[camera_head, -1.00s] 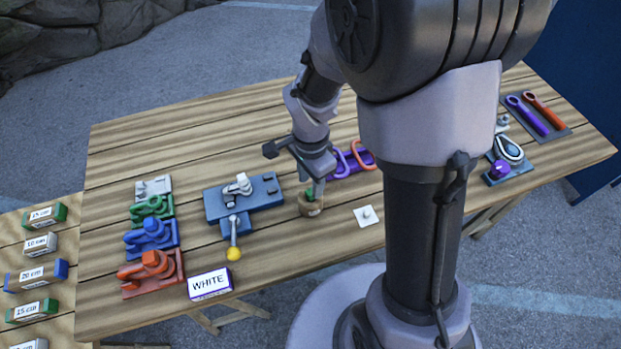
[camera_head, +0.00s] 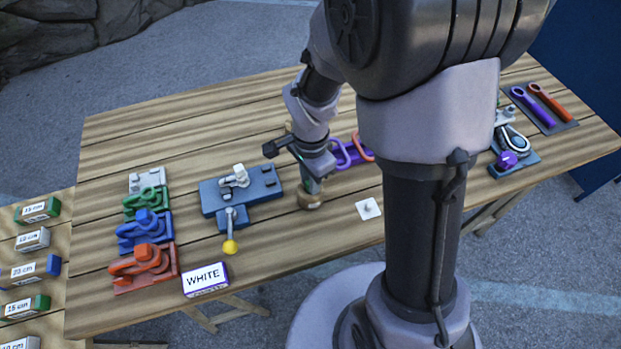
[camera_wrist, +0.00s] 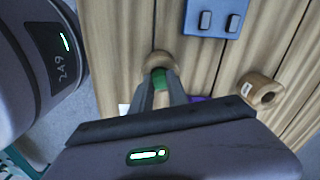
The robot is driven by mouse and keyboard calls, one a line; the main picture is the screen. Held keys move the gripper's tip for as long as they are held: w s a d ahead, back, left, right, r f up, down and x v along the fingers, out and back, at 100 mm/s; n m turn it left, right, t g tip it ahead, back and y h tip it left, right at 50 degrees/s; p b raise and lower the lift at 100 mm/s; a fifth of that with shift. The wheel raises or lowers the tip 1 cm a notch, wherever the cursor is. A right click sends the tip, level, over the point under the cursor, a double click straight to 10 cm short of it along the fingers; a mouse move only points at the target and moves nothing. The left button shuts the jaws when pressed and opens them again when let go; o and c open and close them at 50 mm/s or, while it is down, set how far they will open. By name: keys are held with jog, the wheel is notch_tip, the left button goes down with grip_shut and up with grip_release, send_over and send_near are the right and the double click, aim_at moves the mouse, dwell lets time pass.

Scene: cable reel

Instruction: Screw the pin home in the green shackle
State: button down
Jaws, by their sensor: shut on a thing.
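The green shackle (camera_head: 146,201) lies on its green plate at the left of the table, between a grey-white piece and a blue one. My gripper (camera_head: 311,184) points down right of the blue fixture, well away from the green shackle. In the wrist view, my gripper (camera_wrist: 161,88) is shut on a small green piece (camera_wrist: 159,78), seemingly the pin. Its far end meets or overlaps a round wooden holder (camera_wrist: 157,61); I cannot tell whether it sits inside. This holder also shows under the fingertips in the head view (camera_head: 309,200). The fingers hide most of the green piece.
The blue fixture (camera_head: 262,190) with a yellow-knobbed lever (camera_head: 230,246) stands between gripper and shackles. Orange (camera_head: 145,262) and blue (camera_head: 146,229) shackles and a WHITE box (camera_head: 206,280) are near the front left. A white square (camera_head: 368,208) lies right. A labelled wooden ring (camera_wrist: 262,91) shows in the wrist view.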

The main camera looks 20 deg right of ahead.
jog(key=shift+r+p, duration=2.35)
jog(key=shift+r, duration=0.8)
jog(key=shift+f, duration=0.1)
